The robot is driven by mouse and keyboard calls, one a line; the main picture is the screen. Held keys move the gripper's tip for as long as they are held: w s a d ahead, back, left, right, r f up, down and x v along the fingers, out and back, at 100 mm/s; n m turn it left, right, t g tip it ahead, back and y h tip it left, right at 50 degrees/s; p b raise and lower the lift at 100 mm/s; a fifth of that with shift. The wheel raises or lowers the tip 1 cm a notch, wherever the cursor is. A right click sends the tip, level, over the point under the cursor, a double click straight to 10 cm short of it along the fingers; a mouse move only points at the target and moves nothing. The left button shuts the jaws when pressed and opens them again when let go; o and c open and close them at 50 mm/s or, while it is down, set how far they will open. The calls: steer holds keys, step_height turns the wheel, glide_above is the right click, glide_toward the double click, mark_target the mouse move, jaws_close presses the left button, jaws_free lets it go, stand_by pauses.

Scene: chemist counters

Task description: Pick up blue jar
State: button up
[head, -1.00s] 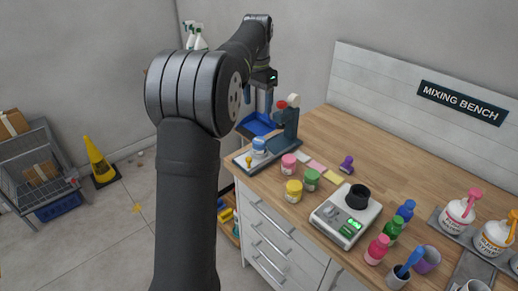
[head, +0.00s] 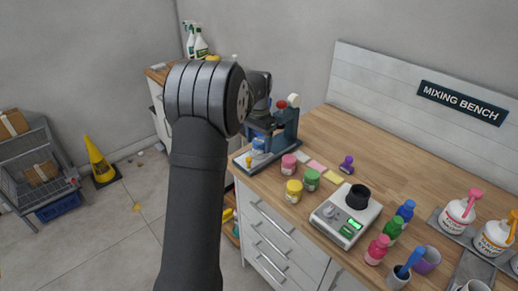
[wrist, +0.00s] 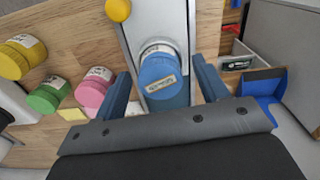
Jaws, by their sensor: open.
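The blue jar (wrist: 160,78) has a blue lid with a pale label. It stands on the metal plate of a bench press (head: 285,135), near the counter's left end. In the head view the jar (head: 258,145) shows small and partly hidden by my arm. My gripper (wrist: 161,88) is open, its two blue-grey fingers on either side of the jar in the wrist view, with visible gaps. Whether the fingertips are down at jar height is hard to tell.
Pink (head: 289,164), green (head: 311,179) and yellow (head: 293,191) jars stand close by. The press has a yellow knob (wrist: 118,9) and an upright column. A scale (head: 345,216) and several bottles stand farther right. A blue tray (wrist: 262,84) lies beyond the press.

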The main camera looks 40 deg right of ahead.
steer(key=shift+f, duration=0.7)
steer(key=c, duration=1.2)
steer(key=shift+r, duration=0.1)
